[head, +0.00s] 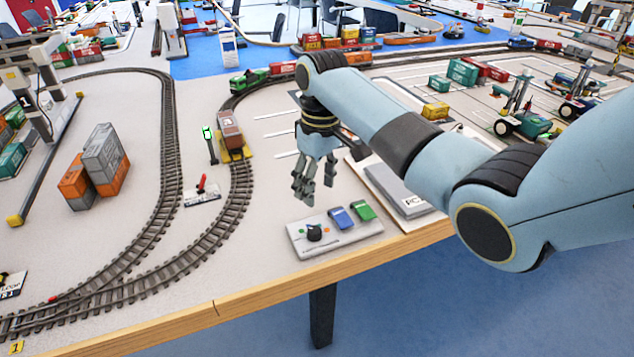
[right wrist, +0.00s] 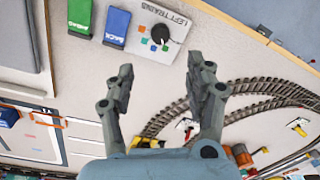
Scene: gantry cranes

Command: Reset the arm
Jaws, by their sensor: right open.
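My right arm reaches in from the right in the head view, with its blue links over the table's front right part. My right gripper (head: 314,193) hangs fingers-down above the table, just behind the control panel (head: 350,242). In the right wrist view the fingers of the right gripper (right wrist: 163,85) are spread apart with nothing between them. The panel has a black knob (head: 315,232), a blue lever (head: 342,218) and a green lever (head: 363,211). The fingers look clear of the panel. My left gripper is not in view.
A wagon (head: 230,133) stands on the curved track behind the gripper. A red switch lever (head: 202,184) sits between the tracks. A grey pad (head: 402,190) lies right of the panel. Stacked containers (head: 107,160) stand at left. The wooden table edge (head: 215,309) runs along the front.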

